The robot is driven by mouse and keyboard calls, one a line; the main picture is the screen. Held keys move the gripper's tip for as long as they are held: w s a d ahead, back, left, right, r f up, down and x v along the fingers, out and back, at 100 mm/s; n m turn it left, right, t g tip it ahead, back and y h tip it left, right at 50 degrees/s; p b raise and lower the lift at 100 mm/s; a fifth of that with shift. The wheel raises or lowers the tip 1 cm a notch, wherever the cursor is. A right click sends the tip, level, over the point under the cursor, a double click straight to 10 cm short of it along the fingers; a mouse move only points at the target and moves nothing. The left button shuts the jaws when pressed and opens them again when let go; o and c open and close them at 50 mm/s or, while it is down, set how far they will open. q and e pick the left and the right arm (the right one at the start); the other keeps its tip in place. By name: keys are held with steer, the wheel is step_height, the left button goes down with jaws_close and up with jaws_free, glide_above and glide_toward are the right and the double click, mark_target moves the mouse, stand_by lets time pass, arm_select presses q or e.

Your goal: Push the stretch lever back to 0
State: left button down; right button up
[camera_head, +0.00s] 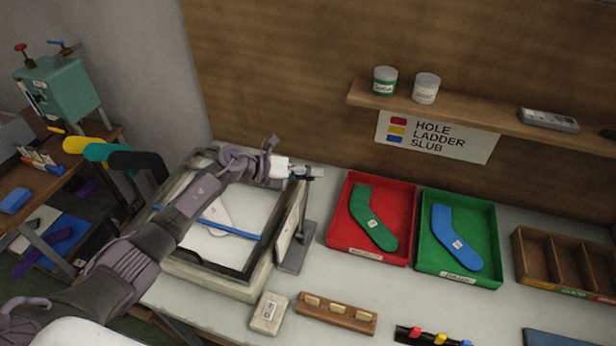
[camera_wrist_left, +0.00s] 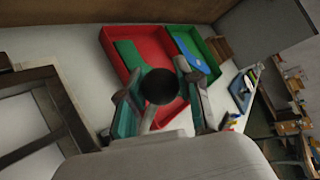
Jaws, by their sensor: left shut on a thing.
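My left arm reaches across the framed board from the left. My left gripper (camera_head: 312,173) is at the top of an upright panel on a grey base. In the left wrist view, its fingers (camera_wrist_left: 158,92) are on either side of a round black knob (camera_wrist_left: 160,84), and it is shut on this knob. The knob looks like the handle of the stretch lever. My right gripper is in neither view.
A red tray (camera_head: 341,246) with a green sock and a green tray (camera_head: 429,263) with a blue sock stand right of the panel. The framed board (camera_head: 235,290) lies under my arm. A shelf (camera_head: 465,108) runs along the wall behind. The table between panel and red tray is clear.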

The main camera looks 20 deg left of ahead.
arm_select(q)
steer(key=shift+f, duration=0.1)
steer(key=c, duration=1)
jaws_free()
steer(key=shift+o, duration=1.3)
steer(key=shift+w, duration=0.15)
steer(key=shift+a, duration=0.1)
steer(key=v, duration=1.2)
steer(key=shift+f, duration=0.1)
